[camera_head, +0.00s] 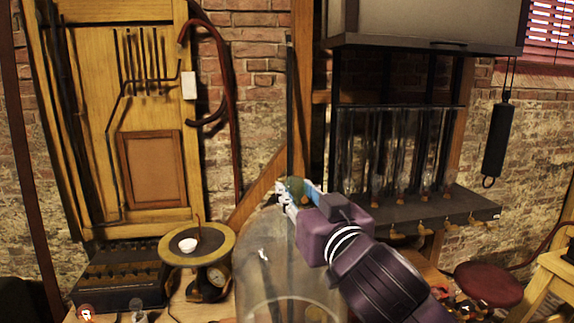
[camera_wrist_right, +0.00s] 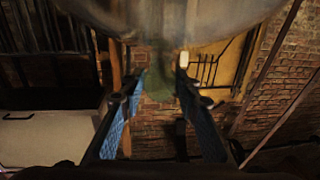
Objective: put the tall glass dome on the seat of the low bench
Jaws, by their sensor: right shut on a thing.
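The tall glass dome (camera_head: 262,262) is clear, with a rounded top, and stands out in the lower middle of the head view; its lower part is cut off by the frame edge. My right gripper (camera_head: 288,193) is at its top, shut on the dome's greenish knob. In the right wrist view the knob (camera_wrist_right: 157,82) is between the blue finger pads, and the dome's glass (camera_wrist_right: 170,15) fills the top edge. A pale wooden piece (camera_head: 552,275) at the right edge may be the low bench; I cannot tell. My left gripper is not in view.
A dark shelf (camera_head: 470,208) with tall glass jars (camera_head: 385,150) is on the brick wall behind. A round dark-red stool (camera_head: 488,284) is at lower right.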

